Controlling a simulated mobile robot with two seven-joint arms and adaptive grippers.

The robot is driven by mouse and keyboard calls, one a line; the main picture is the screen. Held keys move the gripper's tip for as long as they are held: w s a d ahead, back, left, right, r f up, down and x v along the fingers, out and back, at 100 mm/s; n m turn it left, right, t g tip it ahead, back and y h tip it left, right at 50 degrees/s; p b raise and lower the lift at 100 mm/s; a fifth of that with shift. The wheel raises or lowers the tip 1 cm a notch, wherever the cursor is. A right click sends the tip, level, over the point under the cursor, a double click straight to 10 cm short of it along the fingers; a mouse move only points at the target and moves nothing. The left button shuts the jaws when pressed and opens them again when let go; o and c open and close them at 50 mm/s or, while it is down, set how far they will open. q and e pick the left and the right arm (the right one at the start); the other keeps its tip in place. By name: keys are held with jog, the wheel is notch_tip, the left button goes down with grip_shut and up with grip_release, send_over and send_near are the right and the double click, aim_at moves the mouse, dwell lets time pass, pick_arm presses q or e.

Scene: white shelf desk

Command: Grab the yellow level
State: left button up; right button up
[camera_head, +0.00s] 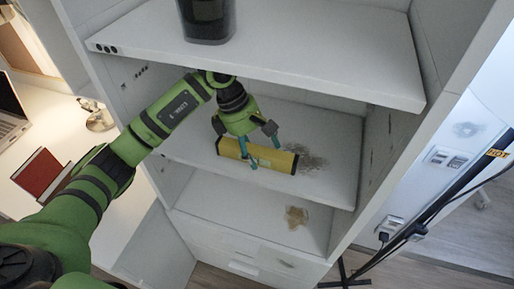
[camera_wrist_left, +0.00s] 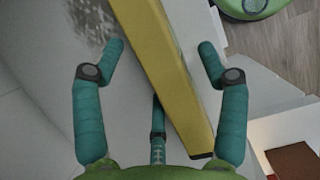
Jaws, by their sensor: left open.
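The yellow level (camera_head: 280,160) is a long yellow bar with dark ends. It lies on the middle shelf (camera_head: 335,178) of the white shelf unit. My left gripper (camera_head: 262,148) is at the level, with its fingers spread over it. In the left wrist view the level (camera_wrist_left: 165,65) runs lengthwise between the open fingers of the left gripper (camera_wrist_left: 162,62). There are visible gaps between the level and the fingertips, so it is not gripped. The gripper hides part of the level in the head view. My right gripper is not in view.
The upper shelf (camera_head: 320,55) overhangs the arm and carries a dark container (camera_head: 207,20). A side wall (camera_head: 385,150) bounds the right. A lower shelf (camera_head: 250,222) lies beneath. On the left desk are a red book (camera_head: 38,174) and a laptop (camera_head: 10,115).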

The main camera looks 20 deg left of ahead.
pick_arm(q)
jog(key=shift+a+f, duration=0.15)
jog(key=shift+c, duration=0.4)
jog(key=c, duration=1.4)
